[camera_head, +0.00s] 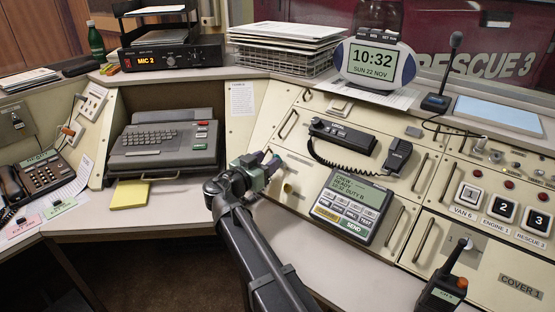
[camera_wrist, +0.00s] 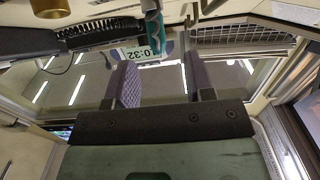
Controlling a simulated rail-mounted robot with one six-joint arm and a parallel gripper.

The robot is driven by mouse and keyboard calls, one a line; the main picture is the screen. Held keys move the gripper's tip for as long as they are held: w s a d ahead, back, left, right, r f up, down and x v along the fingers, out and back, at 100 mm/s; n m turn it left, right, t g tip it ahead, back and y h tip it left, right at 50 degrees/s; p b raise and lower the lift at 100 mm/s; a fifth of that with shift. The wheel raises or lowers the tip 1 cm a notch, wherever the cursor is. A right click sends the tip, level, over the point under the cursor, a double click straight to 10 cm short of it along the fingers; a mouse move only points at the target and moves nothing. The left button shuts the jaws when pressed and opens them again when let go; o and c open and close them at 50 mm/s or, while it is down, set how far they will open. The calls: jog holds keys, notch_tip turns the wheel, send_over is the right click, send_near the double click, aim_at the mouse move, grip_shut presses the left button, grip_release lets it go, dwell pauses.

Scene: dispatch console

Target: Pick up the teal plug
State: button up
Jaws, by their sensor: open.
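The teal plug (camera_wrist: 154,32) shows in the wrist view as a narrow teal piece reaching down from the top edge, beyond my fingers and roughly between their lines. My gripper (camera_wrist: 160,58) is open, with a finger on each side and nothing held between them. In the head view my gripper (camera_head: 268,160) is over the sloped console face, left of the grey keypad unit. There I cannot make out the plug clearly from the gripper, which hides that spot.
A keypad unit (camera_head: 354,208) and a corded handset (camera_head: 398,156) lie to the right. A brass-coloured peg (camera_head: 289,188) stands close to my gripper. A typewriter-like keyboard (camera_head: 165,146) sits in the left recess. The pale ledge below is mostly clear.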

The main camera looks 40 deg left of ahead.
aim_at(274, 156)
jog(key=w, duration=0.5)
jog(key=shift+w+d, duration=0.1)
jog(key=shift+w, duration=0.05)
grip_shut()
